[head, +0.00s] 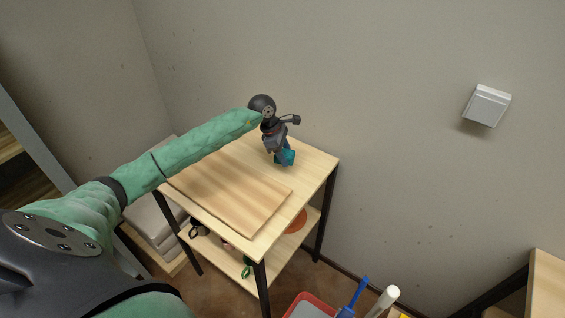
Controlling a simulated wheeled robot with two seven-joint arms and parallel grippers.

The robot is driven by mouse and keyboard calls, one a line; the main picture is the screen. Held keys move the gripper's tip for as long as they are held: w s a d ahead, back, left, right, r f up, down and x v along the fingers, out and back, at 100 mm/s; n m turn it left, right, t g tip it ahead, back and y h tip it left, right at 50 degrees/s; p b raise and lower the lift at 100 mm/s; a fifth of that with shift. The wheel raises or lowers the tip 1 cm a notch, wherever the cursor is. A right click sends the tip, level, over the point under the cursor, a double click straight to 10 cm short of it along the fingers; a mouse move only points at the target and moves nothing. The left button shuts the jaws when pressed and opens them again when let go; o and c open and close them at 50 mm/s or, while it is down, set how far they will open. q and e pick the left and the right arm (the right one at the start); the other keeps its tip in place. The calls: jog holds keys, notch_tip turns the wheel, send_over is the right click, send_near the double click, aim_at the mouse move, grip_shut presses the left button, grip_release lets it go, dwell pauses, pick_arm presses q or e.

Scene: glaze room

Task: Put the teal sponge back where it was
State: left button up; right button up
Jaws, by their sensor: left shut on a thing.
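The teal sponge (286,157) is at the back right part of the small wooden table's top (317,162). My left gripper (281,152) is shut on it, pointing down, and hides part of it. I cannot tell whether the sponge touches the tabletop or is held just above it. My right gripper is not in view.
A wooden board (235,194) lies on the tabletop, left of and in front of the sponge. The lower shelf holds an orange round thing (297,222) and a green thing (247,266). A red-rimmed tray (305,305) is at the bottom. A wall stands close behind the table.

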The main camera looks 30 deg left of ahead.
aim_at(282, 169)
pick_arm(q)
jog(key=shift+w+a+f, duration=0.1)
jog(key=shift+a+f, duration=0.35)
jog(key=shift+a, duration=0.1)
jog(key=shift+f, duration=0.25)
notch_tip(282, 169, down, 3)
jog(key=shift+f, duration=0.25)
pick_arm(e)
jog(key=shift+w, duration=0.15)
pick_arm(q)
jog(key=shift+f, duration=0.1)
jog(key=o, duration=1)
jog(key=shift+c, duration=0.2)
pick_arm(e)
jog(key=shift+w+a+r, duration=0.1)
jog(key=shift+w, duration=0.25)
